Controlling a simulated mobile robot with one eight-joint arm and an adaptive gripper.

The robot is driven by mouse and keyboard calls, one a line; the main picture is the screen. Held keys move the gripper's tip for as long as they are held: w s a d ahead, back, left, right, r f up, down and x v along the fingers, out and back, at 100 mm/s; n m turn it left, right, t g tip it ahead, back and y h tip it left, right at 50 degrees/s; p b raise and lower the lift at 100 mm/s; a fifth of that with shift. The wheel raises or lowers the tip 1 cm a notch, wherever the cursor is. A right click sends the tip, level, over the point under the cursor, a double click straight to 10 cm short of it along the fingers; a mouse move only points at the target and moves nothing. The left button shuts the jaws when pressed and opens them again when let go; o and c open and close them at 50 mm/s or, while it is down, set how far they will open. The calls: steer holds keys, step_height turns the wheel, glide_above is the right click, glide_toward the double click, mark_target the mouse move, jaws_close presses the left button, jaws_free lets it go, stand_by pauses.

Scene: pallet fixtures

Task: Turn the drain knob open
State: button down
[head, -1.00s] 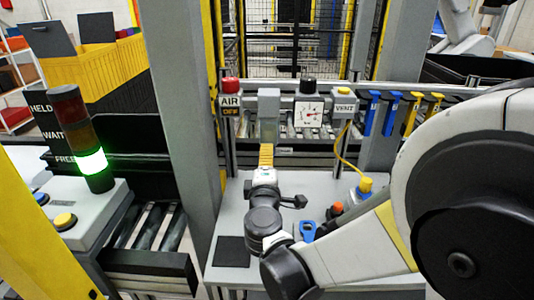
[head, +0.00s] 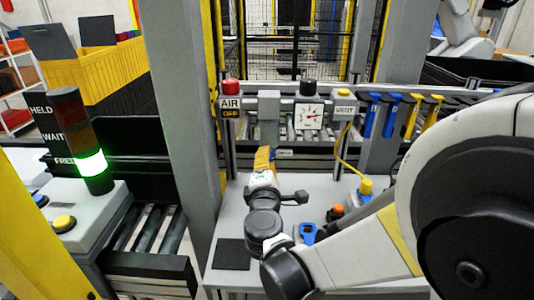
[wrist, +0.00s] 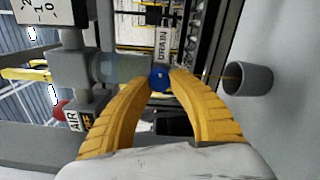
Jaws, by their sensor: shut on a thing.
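The blue drain knob (wrist: 160,78) sits between my fingertips in the wrist view, just beside a white label reading DRAIN (wrist: 163,42). My gripper (wrist: 159,82) has its yellow fingers closed around the knob from both sides. A translucent grey cylinder (wrist: 120,68) lies just left of the knob in that view. In the head view, my gripper (head: 265,160) is below the grey upright unit (head: 269,108) between the AIR sign and the gauge. The fingers and wrist hide the knob there.
Blue and yellow hooks hang to the right. A grey cup (wrist: 247,79) stands near my right finger. A lit green lamp (head: 93,162) is at left.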

steer(key=c, duration=1.2)
jaws_free()
steer(key=shift+o, duration=0.2)
steer(key=s, duration=1.2)
steer(key=shift+a, duration=0.2)
